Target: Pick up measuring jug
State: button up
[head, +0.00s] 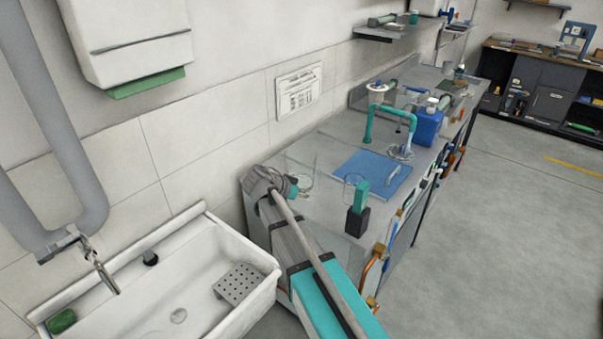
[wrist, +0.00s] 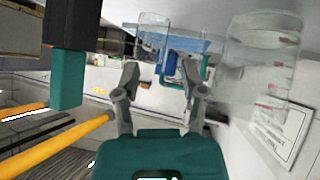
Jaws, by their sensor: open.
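A clear measuring jug (head: 305,168) stands near the wall at the near end of the grey counter, just beyond my gripper in the head view. In the wrist view the jug (wrist: 262,62), with red marks on its side, is at the right, outside and apart from the fingers. My gripper (wrist: 160,82) is open, with nothing between its two grey fingers. In the head view my gripper (head: 290,186) is small and partly hidden by my arm, and it overlaps the jug's lower left.
A smaller clear vessel (head: 352,182) stands beside a black and teal block (head: 358,212). A blue mat (head: 372,174) and a blue container (head: 428,126) lie farther along the counter (head: 330,226). A white sink (head: 190,268) is at the left.

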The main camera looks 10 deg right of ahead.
aim_at(317, 177)
jog(key=w+a+r+m+t+h, duration=0.2)
jog(key=w+a+r, duration=0.2)
jog(key=a, duration=0.1)
jog(key=shift+a+m, duration=0.25)
jog(key=shift+m, duration=0.15)
jog(key=b+x, duration=0.3)
jog(key=x, duration=0.5)
jog(key=shift+w+d, duration=0.15)
jog(key=shift+d, duration=0.15)
jog(key=shift+s+b+x, duration=0.2)
jog(key=shift+b+x, duration=1)
jog(key=shift+x, duration=1.4)
jog(key=shift+d, duration=0.1)
